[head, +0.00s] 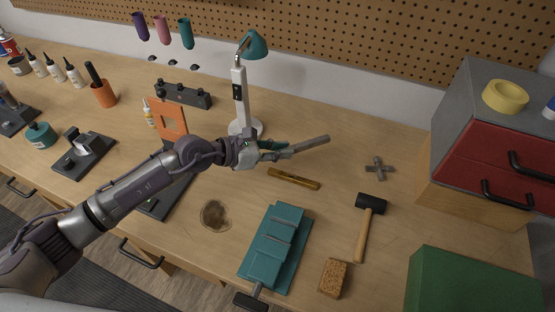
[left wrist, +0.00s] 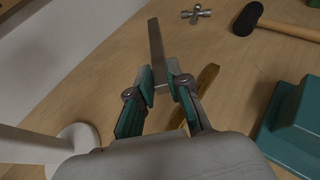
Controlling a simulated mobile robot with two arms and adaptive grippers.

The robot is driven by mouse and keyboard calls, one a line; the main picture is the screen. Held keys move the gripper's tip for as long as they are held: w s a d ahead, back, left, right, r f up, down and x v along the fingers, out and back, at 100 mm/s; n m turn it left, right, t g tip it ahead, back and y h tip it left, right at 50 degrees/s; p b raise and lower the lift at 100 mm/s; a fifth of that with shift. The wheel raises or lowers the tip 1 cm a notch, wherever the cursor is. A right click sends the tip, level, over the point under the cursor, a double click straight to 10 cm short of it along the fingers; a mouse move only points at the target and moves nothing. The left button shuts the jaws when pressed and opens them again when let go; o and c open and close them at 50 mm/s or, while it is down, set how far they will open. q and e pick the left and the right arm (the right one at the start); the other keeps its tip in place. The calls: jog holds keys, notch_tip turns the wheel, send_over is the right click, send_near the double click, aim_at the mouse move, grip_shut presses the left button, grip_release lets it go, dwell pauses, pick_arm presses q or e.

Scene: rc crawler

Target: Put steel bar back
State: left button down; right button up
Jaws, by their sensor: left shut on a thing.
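The steel bar (head: 308,145) is a flat grey strip, held above the workbench. My left gripper (head: 272,150) is shut on one end of it, and the bar points right, away from the fingers. In the left wrist view the steel bar (left wrist: 156,45) sticks out forward from between the teal-padded fingers of my left gripper (left wrist: 163,88). The gripped end is partly hidden by the fingers. My right gripper does not show in either view.
A brass-coloured strip (head: 293,179) lies below the bar. A teal vise (head: 272,245), a hammer (head: 365,225), a grey cross-shaped piece (head: 378,168) and a sponge (head: 333,278) lie nearby. A white lamp (head: 240,95) stands behind the gripper. A red-drawer cabinet (head: 490,160) stands right.

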pick_arm(q)
jog(key=shift+w+a+f, duration=0.25)
jog(key=shift+a+f, duration=0.2)
jog(key=shift+f, duration=0.05)
notch_tip(320, 180, down, 4)
jog(key=shift+r, duration=0.2)
jog(key=shift+f, duration=0.35)
jog(key=c, duration=1.1)
grip_release()
